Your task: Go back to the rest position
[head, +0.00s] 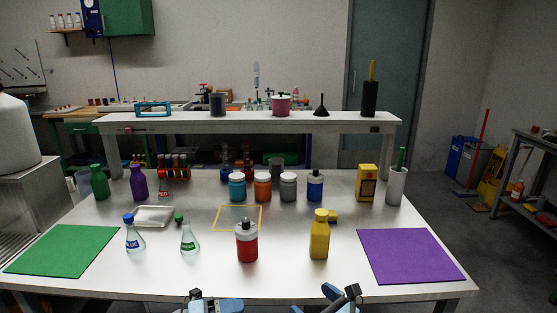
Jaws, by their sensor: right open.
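My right gripper (341,294) shows at the bottom edge of the head view, right of centre, in front of the table's front edge. It is open and nothing shows between its fingers. My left gripper (205,299) shows only in part at the bottom edge, left of centre. Its jaws are too cut off to tell open from shut. Both grippers appear apart from the bottles on the white table (290,279).
A red bottle (247,244) and a yellow bottle (319,239) stand nearest the front middle. Two flasks, blue-capped (135,238) and green-capped (189,240), stand left of them. A green mat (62,249) and purple mat (411,255) lie bare at the sides.

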